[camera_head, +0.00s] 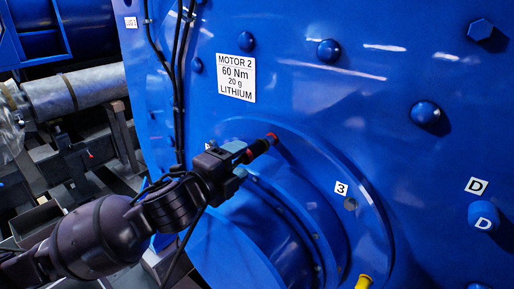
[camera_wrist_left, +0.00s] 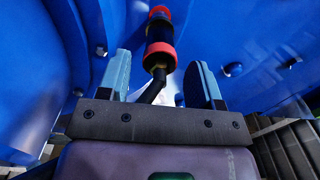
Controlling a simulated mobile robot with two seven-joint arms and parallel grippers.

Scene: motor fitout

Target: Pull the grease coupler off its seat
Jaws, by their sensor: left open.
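The grease coupler (camera_head: 258,148) is a black cylinder with red ends, sitting against the blue motor flange in the head view. In the left wrist view the coupler (camera_wrist_left: 159,35) shows at top centre, with a thin dark bent stem running down from it toward my gripper. My left gripper (camera_head: 240,160) is at the coupler's near end. Its two light-blue fingers are open in the left wrist view (camera_wrist_left: 161,75), one on each side of the stem, with gaps on both sides. The coupler body lies mostly beyond the fingertips. My right gripper is not in view.
The blue motor housing (camera_head: 300,90) fills most of the head view, with protruding bolts and a label (camera_head: 235,77) reading "MOTOR 2, 60 Nm, 20 g LITHIUM". Black cables (camera_head: 178,70) run down left of the gripper. A yellow fitting (camera_head: 363,282) is at the bottom.

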